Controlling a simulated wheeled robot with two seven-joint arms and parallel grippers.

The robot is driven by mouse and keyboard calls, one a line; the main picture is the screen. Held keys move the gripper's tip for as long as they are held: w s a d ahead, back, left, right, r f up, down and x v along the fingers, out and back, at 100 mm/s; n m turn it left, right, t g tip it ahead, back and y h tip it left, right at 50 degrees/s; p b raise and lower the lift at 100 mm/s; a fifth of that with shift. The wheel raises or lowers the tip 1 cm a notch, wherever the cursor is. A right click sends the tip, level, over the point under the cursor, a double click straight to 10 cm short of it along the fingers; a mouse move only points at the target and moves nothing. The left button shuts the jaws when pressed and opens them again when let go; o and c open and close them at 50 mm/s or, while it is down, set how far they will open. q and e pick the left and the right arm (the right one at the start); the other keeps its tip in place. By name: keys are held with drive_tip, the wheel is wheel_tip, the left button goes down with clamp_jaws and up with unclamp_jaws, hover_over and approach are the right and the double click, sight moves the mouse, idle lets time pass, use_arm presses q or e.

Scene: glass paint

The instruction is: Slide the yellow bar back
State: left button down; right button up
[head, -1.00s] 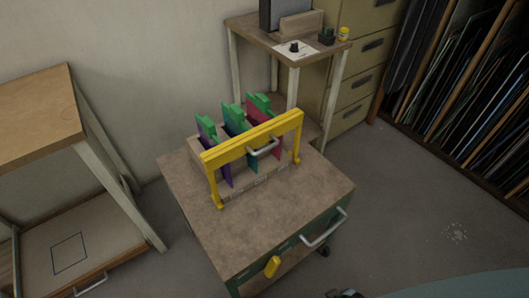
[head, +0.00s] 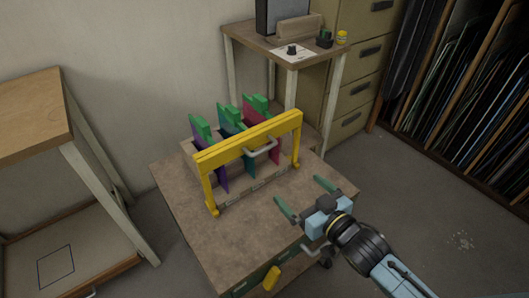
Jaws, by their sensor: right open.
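The yellow bar (head: 235,143) spans the front of a rack on the brown cart top (head: 190,220), held up by a yellow post at each end. A grey handle (head: 262,149) is fixed to its middle. Purple, teal and red panels (head: 273,143) with green tops stand upright behind it. My right gripper (head: 305,195) is over the right part of the cart top, in front of the bar and apart from it. Its two green fingers are spread, with nothing between them. My left gripper is not in view.
A wooden table (head: 35,115) stands at the left. A small side table (head: 270,43) with a box and small items is behind the cart, beside a beige drawer cabinet (head: 355,75). A rack of panels (head: 470,90) is at the right. The cart top's front left is clear.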

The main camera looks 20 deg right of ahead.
sight(264, 149)
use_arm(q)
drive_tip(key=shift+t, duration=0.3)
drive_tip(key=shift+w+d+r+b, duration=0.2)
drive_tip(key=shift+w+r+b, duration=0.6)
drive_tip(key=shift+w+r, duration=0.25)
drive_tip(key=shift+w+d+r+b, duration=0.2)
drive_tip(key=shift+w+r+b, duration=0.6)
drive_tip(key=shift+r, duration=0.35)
use_arm(e)
drive_tip(key=shift+n+t+y, duration=0.4)
drive_tip(key=shift+t+y, duration=0.3)
drive_tip(key=shift+y, duration=0.2)
drive_tip(key=shift+w+a+r, duration=0.65)
drive_tip(key=shift+w+a, duration=0.3)
drive_tip(key=shift+w, duration=1.2)
drive_tip(key=shift+w+a+r, duration=0.7)
drive_tip(key=shift+w+a, duration=0.25)
drive_tip(key=shift+w, duration=1.2)
drive_tip(key=shift+w+a+r, duration=0.65)
drive_tip(key=shift+w+a, duration=0.3)
drive_tip(key=shift+w, duration=1.2)
